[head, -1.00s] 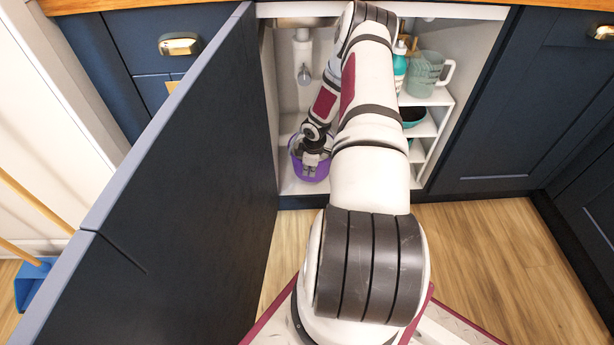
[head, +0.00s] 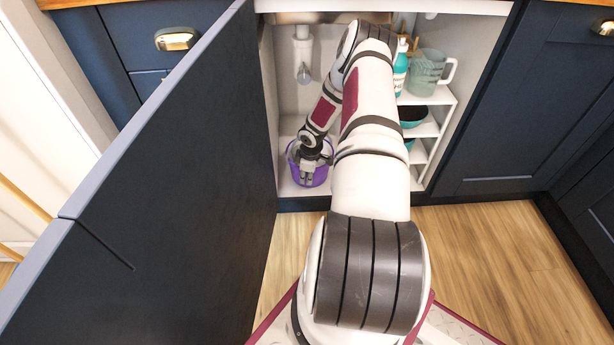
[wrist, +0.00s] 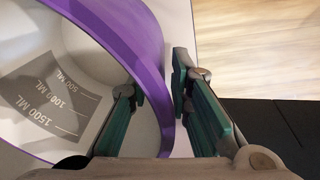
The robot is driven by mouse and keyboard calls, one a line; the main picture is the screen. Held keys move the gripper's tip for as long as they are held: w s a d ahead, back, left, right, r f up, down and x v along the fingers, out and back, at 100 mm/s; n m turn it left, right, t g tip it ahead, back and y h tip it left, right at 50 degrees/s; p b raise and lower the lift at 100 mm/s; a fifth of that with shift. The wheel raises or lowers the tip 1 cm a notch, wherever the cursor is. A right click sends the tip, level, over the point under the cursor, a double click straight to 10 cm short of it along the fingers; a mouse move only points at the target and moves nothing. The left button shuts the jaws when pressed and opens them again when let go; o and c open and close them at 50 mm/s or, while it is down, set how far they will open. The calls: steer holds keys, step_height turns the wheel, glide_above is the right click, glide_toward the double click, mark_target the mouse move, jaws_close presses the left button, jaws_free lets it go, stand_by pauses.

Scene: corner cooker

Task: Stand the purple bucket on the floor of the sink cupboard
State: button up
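The purple bucket (head: 293,172) is inside the open sink cupboard, at the left near the front edge. It looks upright and appears to rest on the pale cupboard floor (head: 284,188). The wrist view shows its thick purple rim (wrist: 150,45) and pale inside with volume marks. My gripper (head: 311,178) reaches down at the bucket's near right side. In the wrist view my gripper (wrist: 157,85) has one finger inside the bucket and one outside, straddling the wall. The fingers stand apart, with a gap showing between the outer finger and the wall.
The open dark door (head: 170,190) stands to the left of my arm. A white shelf unit (head: 432,130) on the right holds a teal bottle (head: 400,72), a jug (head: 427,72) and bowls (head: 412,116). A drain pipe (head: 303,60) hangs above and behind the bucket.

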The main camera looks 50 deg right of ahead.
steer(key=shift+r, duration=0.1)
step_height(320, 180, up, 12)
steer(key=s+p, duration=0.1)
steer(key=p, duration=0.4)
steer(key=shift+s+a, duration=0.35)
stand_by(0.4)
